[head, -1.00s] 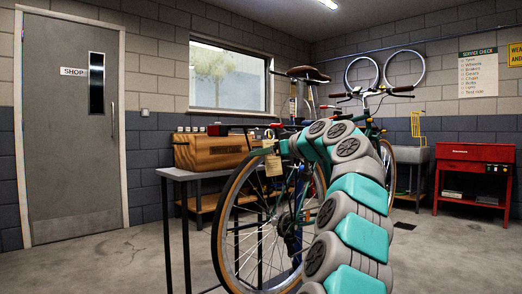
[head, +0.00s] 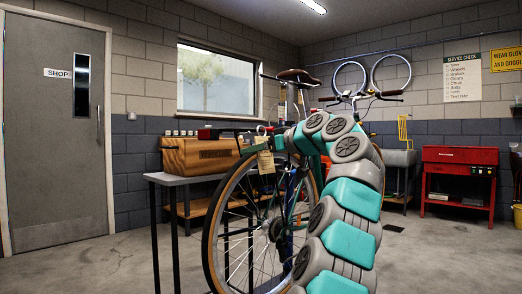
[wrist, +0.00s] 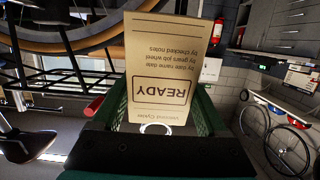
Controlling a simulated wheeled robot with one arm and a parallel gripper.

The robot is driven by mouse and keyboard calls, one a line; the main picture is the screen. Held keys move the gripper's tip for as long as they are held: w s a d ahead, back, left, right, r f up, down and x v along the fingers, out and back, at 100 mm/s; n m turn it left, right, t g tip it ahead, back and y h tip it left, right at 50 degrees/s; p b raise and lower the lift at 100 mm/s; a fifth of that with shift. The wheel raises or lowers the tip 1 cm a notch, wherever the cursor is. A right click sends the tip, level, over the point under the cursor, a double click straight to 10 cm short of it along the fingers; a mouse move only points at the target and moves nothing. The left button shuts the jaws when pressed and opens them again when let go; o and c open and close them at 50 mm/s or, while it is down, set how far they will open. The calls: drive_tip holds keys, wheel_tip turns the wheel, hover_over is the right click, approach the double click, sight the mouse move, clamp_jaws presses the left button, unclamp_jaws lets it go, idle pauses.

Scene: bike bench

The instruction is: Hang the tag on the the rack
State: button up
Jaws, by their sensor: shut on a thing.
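My gripper (wrist: 158,128) is shut on the tan card tag (wrist: 165,60). The tag shows the word READY, upside down in the wrist view, with a ring at its end near the jaws. In the head view the tag (head: 265,162) hangs below the turquoise arm's end, in front of the bike's wheel. Black bars of what looks like the bike's rack (wrist: 50,72) cross the left of the wrist view, apart from the tag. In the head view my arm and the tag hide part of the bike, and I cannot make out the rack clearly.
The bike (head: 230,250) stands close ahead, its saddle (head: 295,76) above the arm. A red cabinet (head: 458,158) stands at the right wall. The floor at left is clear.

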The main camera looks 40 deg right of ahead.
drive_tip(key=p+x, duration=0.1)
drive_tip(key=x, duration=0.6)
drive_tip(key=shift+w+p, duration=0.4)
drive_tip(key=shift+w, duration=0.05)
idle(0.4)
drive_tip(key=shift+a, duration=0.1)
idle(0.4)
drive_tip(key=o, duration=1.2)
drive_tip(key=b+v, duration=0.1)
drive_tip(key=v, duration=0.7)
drive_tip(key=shift+w, duration=0.1)
